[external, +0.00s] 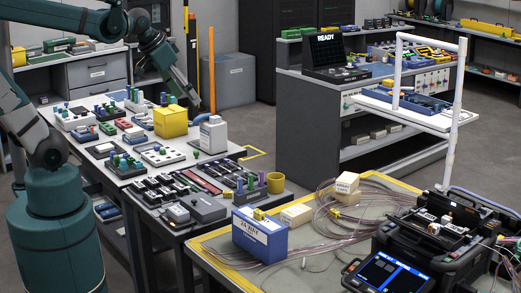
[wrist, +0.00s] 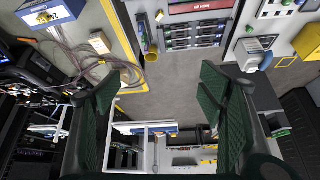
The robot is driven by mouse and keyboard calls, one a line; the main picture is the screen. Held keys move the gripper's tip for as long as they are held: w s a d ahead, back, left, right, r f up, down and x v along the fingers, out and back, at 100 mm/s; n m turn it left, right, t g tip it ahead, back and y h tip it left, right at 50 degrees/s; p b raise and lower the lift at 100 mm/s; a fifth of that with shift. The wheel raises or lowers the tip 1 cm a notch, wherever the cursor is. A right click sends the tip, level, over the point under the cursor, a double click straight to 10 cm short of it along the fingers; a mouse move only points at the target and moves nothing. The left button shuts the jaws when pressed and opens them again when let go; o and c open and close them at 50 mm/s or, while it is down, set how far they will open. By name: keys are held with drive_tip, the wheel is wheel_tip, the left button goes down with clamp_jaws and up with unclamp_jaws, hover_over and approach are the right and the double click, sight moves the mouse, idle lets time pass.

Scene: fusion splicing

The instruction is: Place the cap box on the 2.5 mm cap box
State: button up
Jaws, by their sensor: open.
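A blue box (external: 260,235) with a white label, seemingly the 2.5 mm cap box, stands on the front bench; a small yellow item (external: 259,214) sits on its top. A small tan box with dark lettering (external: 346,183), perhaps the cap box, lies farther back among the looped fibres. A plain tan box (external: 296,214) lies right behind the blue box. In the wrist view the blue box (wrist: 50,16) is cut by the top edge and one tan box (wrist: 100,42) lies near it. My gripper (wrist: 158,80) is open and empty, high and away from these boxes.
The splicer machine (external: 430,235) fills the front bench's right side. Loose fibres (external: 320,215) loop across its mat. A dark table (external: 215,205) with trays and a yellow cup (external: 275,182) stands to the left. A white post frame (external: 455,120) rises behind the splicer.

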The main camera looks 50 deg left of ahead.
drive_tip(key=s+a+f+n, duration=0.2)
drive_tip(key=s+f, duration=0.1)
drive_tip(key=s, duration=0.4)
drive_tip(key=shift+s+a+t+y, duration=0.25)
drive_tip(key=shift+a+t+y, duration=0.05)
drive_tip(key=shift+a+t, duration=0.1)
drive_tip(key=shift+f, duration=0.1)
idle(0.8)
